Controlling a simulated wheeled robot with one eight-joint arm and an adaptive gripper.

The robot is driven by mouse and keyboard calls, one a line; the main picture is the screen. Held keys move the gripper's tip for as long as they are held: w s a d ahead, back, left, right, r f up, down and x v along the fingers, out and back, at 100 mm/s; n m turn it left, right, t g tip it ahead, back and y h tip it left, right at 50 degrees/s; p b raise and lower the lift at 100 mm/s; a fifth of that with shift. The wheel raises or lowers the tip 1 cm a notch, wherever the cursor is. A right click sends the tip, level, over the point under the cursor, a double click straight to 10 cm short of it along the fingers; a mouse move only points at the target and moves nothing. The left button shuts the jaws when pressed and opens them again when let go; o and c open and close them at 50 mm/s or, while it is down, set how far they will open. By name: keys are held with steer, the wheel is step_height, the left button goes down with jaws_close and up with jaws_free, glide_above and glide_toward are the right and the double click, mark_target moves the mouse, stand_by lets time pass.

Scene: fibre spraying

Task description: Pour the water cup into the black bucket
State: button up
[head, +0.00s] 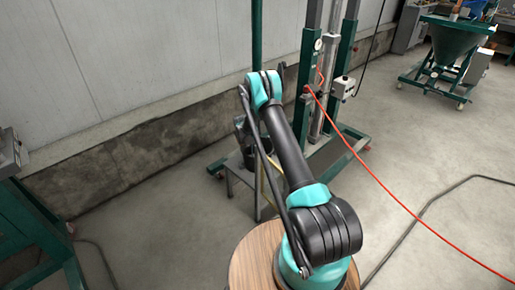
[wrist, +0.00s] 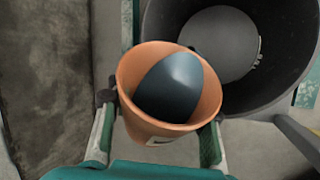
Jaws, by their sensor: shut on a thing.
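An orange-brown cup (wrist: 132,72) is between the two fingers of my gripper (wrist: 161,108) in the wrist view. The fingers press on its left and right sides. Inside the cup is a smooth dark blue rounded shape, seemingly the water; the cup's tilt is hard to tell. The black bucket (wrist: 291,75) is at the upper right of the wrist view, its round opening behind and beyond the cup. In the head view my gripper and the cup cannot be made out behind my arm.
In the head view a small metal stand (head: 238,171) is beyond my arm by the grey wall. A tall green frame (head: 345,55) stands just right of it. A red hose (head: 388,190) hangs across the right side. A green hopper (head: 452,42) is far right. Open concrete floor lies between.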

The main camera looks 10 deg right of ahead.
steer(key=shift+a+r+y, duration=0.1)
steer(key=shift+r+y, duration=0.4)
steer(key=shift+r, duration=0.25)
steer(key=shift+a+r+m+y, duration=0.1)
steer(key=shift+r+m+y, duration=0.3)
steer(key=shift+y, duration=0.4)
stand_by(0.7)
steer(key=shift+f, duration=0.1)
